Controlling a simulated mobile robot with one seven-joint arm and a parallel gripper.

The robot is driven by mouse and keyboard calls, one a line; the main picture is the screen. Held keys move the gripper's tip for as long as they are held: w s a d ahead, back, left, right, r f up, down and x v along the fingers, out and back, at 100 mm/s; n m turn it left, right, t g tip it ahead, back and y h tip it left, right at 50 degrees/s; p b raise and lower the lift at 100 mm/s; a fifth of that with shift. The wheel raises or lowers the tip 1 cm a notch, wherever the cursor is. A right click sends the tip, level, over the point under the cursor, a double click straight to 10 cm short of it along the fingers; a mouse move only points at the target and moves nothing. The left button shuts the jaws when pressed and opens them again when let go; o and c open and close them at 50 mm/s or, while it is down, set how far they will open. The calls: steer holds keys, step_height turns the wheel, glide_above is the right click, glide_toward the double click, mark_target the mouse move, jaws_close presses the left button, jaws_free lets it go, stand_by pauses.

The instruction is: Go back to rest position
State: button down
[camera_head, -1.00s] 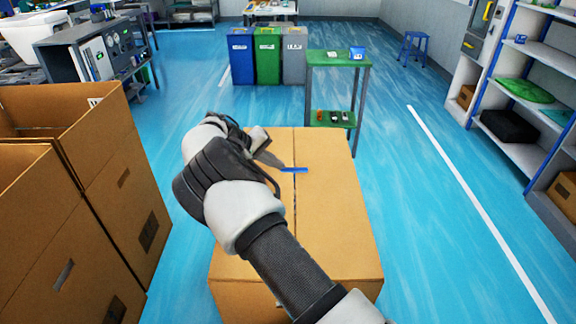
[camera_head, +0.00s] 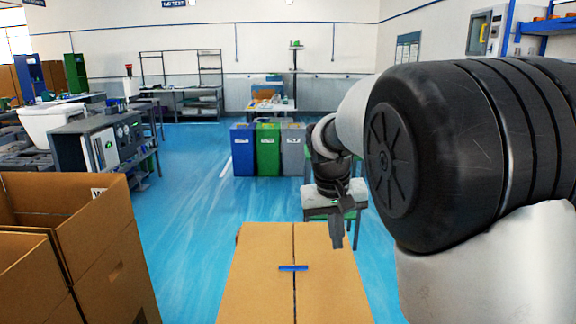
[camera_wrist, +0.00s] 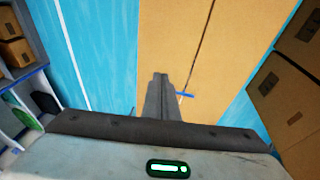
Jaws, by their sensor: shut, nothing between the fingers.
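My gripper (camera_head: 338,236) hangs pointing down at the right of the picture in the head view, above the far right part of a closed cardboard box (camera_head: 262,290). Its fingers are together and hold nothing; they also show in the wrist view (camera_wrist: 161,82). A small blue strip (camera_head: 293,268) lies across the seam on the box top, apart from my gripper. The strip shows beside the fingers in the wrist view (camera_wrist: 186,95). My arm covers much of the right side of the head view.
Tall open cardboard boxes (camera_head: 110,250) stand at the left. Blue (camera_head: 242,150), green (camera_head: 267,150) and grey (camera_head: 292,150) bins stand behind the box. A green table (camera_head: 315,214) is partly hidden behind my gripper. Shelves (camera_wrist: 22,75) show in the wrist view. Blue floor is free left of the box.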

steer(key=s+d+r+t+y, duration=0.1)
steer(key=s+d+r+t, duration=0.1)
steer(key=s, duration=1.2)
steer(key=s+d+r+t+y, duration=0.1)
steer(key=s+r, duration=0.1)
steer(key=s, duration=1.1)
step_height(320, 180, up, 14)
steer(key=p, duration=1.5)
steer(key=shift+r, duration=0.2)
